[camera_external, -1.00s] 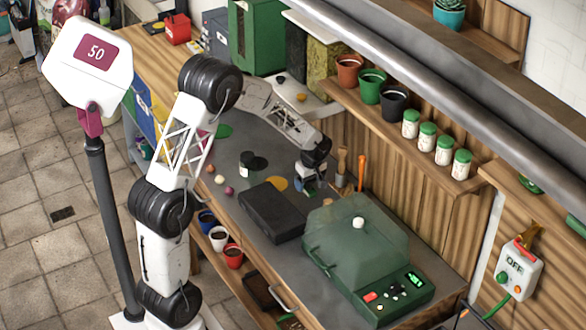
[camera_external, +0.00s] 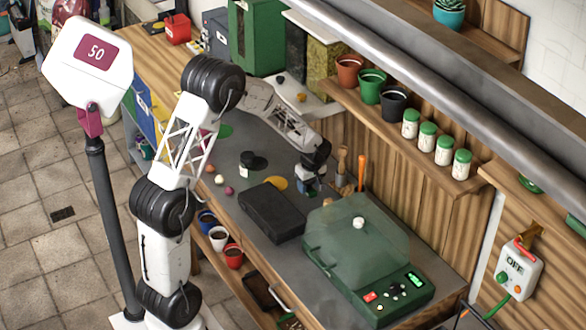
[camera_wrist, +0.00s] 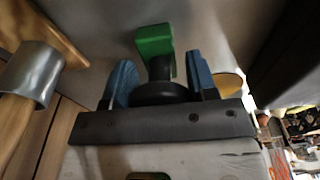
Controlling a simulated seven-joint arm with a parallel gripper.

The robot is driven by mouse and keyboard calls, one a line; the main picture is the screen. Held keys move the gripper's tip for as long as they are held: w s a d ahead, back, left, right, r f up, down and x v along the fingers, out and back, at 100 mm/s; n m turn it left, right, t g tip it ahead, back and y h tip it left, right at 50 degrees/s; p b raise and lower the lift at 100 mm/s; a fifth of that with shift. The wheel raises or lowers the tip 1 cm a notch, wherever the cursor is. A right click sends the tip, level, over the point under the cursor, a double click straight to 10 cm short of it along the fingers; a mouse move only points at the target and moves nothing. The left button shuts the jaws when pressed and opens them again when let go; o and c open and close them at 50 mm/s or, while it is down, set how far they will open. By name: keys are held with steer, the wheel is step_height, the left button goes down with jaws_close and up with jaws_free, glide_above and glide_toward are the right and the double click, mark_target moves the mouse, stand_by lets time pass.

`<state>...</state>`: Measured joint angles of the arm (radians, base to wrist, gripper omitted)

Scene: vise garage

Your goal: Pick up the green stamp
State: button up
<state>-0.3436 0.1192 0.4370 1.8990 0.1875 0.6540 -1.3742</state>
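The green stamp shows in the wrist view as a green block (camera_wrist: 154,40) on a dark stem, lying between and just beyond my fingers. In the wrist view my gripper (camera_wrist: 160,72) has two blue fingers spread to either side of the dark stem, with gaps visible beside it. A dark round part sits between the fingers near the palm; whether it belongs to the stamp or the gripper I cannot tell. In the external view my gripper (camera_external: 308,188) is low over the back of the grey bench, and the stamp is not distinguishable there.
A wooden-handled brush (camera_external: 341,165) and an orange tool (camera_external: 362,172) stand close to the right of my gripper by the wooden back wall. A black case (camera_external: 272,211) and a green lidded machine (camera_external: 350,245) lie in front. A yellow disc (camera_external: 277,184) lies left.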

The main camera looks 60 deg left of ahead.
steer(key=shift+c, duration=1.2)
steer(key=shift+r, duration=0.15)
steer(key=shift+s+r, duration=0.2)
steer(key=shift+r, duration=0.15)
step_height(320, 180, up, 10)
steer(key=shift+r, duration=0.2)
steer(key=s, duration=1.9)
steer(key=shift+s, duration=0.3)
steer(key=shift+s+d, duration=0.1)
